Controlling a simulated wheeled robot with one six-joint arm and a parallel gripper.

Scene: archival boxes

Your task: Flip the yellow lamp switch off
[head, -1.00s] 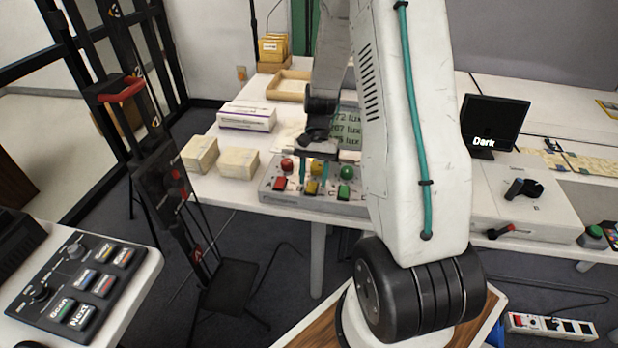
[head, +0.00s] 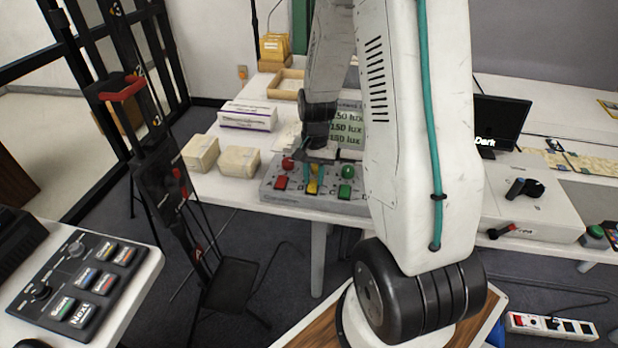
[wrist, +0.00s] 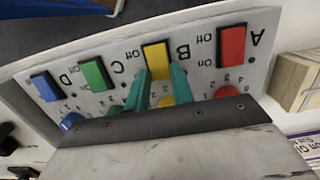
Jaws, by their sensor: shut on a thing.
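The yellow lamp switch (wrist: 156,56) is a rocker on the grey lamp control box (head: 264,190). It is marked B, with On and Off labels beside it in the wrist view, which shows the box upside down. My gripper (head: 314,178) has its teal fingers pointing down at the box. A readout (head: 346,130) behind the box shows 150 lux lines.
A red switch (wrist: 231,48) and a green switch (wrist: 95,75) flank the yellow one; a blue switch (wrist: 45,87) is beyond the green. Cream boxes (head: 238,161) stand left of the control box. A dark monitor (head: 500,122) stands to the right.

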